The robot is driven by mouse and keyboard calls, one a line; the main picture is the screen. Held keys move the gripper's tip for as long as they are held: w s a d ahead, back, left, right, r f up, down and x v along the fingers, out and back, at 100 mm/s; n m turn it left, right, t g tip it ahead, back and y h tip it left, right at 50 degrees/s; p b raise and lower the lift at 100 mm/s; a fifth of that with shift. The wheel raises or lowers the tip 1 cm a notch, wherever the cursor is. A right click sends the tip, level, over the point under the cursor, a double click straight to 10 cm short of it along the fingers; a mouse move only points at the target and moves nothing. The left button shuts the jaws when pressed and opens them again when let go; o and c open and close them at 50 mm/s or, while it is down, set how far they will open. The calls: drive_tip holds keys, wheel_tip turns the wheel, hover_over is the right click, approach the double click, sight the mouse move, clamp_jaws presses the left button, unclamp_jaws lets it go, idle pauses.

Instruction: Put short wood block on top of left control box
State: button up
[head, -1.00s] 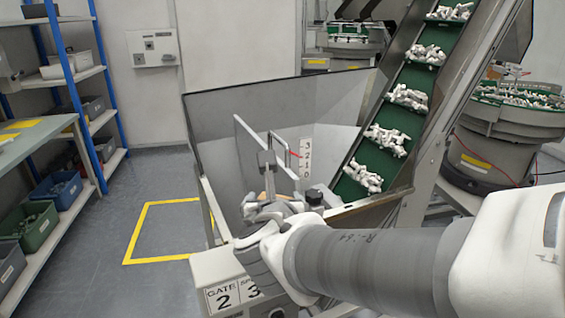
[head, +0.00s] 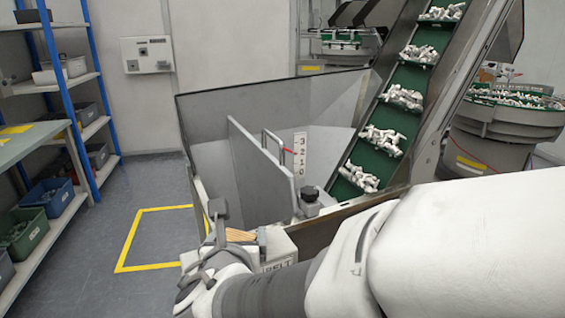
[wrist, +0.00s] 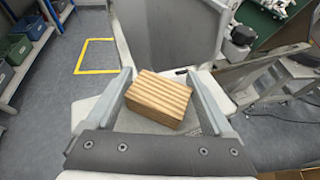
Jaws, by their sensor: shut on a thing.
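The short wood block (wrist: 158,98) is a ridged, light-brown block. My gripper (wrist: 160,105) is shut on it, with one finger on each side in the wrist view. In the head view the block (head: 238,235) shows just past my gripper, low in front of the hopper. The left control box (head: 190,258) is a pale box there, mostly hidden behind my gripper and arm. A pale box surface lies below the block in the wrist view. I cannot tell whether the block touches it.
A second pale box (head: 280,248) with a label reading BELT stands to the right. The grey hopper (head: 225,105) is behind, with a black knob (head: 309,197) near its front edge. Blue-posted shelves (head: 45,90) stand at the left. A yellow floor outline (head: 150,210) encloses clear floor.

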drive_tip(key=shift+f, duration=0.2)
drive_tip(key=o, duration=1.1)
drive_tip(key=shift+s+r, duration=0.15)
drive_tip(key=shift+r, duration=0.25)
drive_tip(key=a+p+v, duration=0.1)
drive_tip(key=p+v, duration=0.2)
drive_tip(key=v, duration=0.8)
drive_tip(key=s+d+n+g, duration=0.1)
drive_tip(key=d+n+g, duration=0.1)
drive_tip(key=d+n, duration=0.5)
drive_tip(key=s+d+f+n+g, duration=0.1)
drive_tip(key=d+n+g, duration=0.2)
drive_tip(key=d+n, duration=0.5)
drive_tip(key=s+d+n+g+h, duration=0.1)
drive_tip(key=d+n, duration=0.7)
drive_tip(key=n, duration=1.2)
drive_tip(key=shift+s+d+f+g, duration=0.1)
drive_tip(key=shift+s+f+g, duration=0.1)
drive_tip(key=shift+g, duration=0.25)
drive_tip(key=shift+s+d+f+g, duration=0.1)
drive_tip(key=shift+s+g, duration=0.15)
drive_tip(key=shift+g, duration=0.2)
